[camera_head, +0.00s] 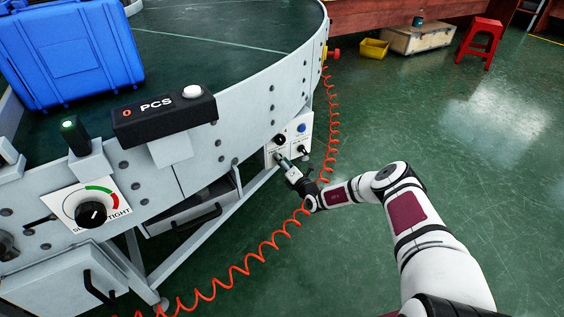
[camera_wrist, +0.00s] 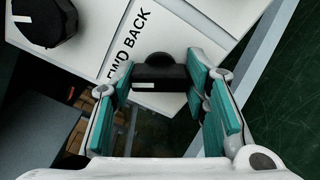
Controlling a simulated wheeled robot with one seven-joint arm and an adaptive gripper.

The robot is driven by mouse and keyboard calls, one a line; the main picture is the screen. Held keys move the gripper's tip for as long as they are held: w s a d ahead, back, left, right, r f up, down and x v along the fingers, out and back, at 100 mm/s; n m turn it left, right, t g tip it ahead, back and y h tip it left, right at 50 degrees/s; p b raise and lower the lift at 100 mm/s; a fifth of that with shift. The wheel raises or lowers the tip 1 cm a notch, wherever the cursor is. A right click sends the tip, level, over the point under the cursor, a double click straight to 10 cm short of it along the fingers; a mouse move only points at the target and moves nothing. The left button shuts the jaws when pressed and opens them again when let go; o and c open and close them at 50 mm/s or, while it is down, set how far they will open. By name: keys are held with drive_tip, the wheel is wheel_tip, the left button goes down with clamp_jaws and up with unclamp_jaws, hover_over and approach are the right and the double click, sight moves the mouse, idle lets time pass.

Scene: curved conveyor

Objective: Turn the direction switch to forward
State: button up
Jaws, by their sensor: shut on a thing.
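The direction switch (camera_wrist: 160,72) is a black knob with a short white mark on its lower left part in the wrist view. It sits on a white panel (camera_head: 273,151) on the conveyor's side, beside a label (camera_wrist: 127,42) reading "FWD" and "BACK". My gripper (camera_head: 286,165) is at this panel, and its teal-padded fingers (camera_wrist: 160,90) are shut on the switch from both sides. In the head view the switch is hidden by the gripper, and I cannot tell which word it is set to.
Another black knob (camera_wrist: 42,20) is close by at the upper left of the wrist view. A blue button (camera_head: 301,128) is on the panel too. A coiled orange cable (camera_head: 329,130) hangs beside the gripper. A drawer handle (camera_head: 197,220) juts out at left.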

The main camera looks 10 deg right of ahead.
drive_tip(key=shift+d, duration=0.1)
drive_tip(key=o, duration=1.1)
drive_tip(key=shift+o, duration=0.2)
drive_tip(key=v, duration=1.2)
